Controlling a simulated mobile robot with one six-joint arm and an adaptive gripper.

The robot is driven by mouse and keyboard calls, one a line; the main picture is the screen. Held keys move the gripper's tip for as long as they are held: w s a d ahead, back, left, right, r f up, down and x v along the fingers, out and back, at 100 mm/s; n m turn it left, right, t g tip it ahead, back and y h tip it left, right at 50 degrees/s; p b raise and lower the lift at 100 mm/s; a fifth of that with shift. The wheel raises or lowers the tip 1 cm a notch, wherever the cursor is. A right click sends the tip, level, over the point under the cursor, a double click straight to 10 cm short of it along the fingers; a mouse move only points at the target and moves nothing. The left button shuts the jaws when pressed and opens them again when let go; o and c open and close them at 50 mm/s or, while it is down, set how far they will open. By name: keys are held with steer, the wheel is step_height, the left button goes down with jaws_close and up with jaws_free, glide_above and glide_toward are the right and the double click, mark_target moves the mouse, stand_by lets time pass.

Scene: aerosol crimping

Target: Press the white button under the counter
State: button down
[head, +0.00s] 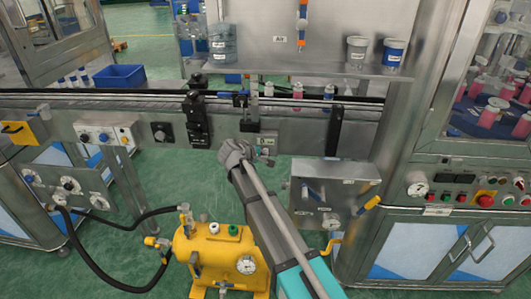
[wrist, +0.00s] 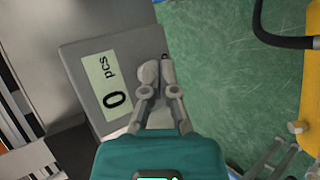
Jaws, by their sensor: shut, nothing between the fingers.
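The counter (wrist: 88,58) is a grey box with a pale green label reading "0 pcs", seen rotated in the wrist view. In the head view its small label (head: 268,141) shows on the front of the conveyor rail. My gripper (wrist: 155,74) is shut and empty, with its fingertips over the counter's edge in the wrist view. In the head view my gripper (head: 233,152) is just left of and slightly below the label. I cannot make out the white button for certain; the fingers may hide it. Contact cannot be told.
The conveyor rail (head: 330,108) runs across above my gripper. A grey metal box with gauges (head: 332,190) stands to the right. A yellow tank (head: 215,255) with black hoses is below left. Green floor (head: 165,180) is open left of the arm.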

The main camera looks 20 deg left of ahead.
steer(key=shift+s, duration=0.2)
steer(key=shift+s+d, duration=0.15)
steer(key=shift+s, duration=0.5)
stand_by(0.3)
steer(key=s, duration=0.2)
steer(key=s+d, duration=0.1)
steer(key=s, duration=0.2)
stand_by(0.4)
stand_by(0.8)
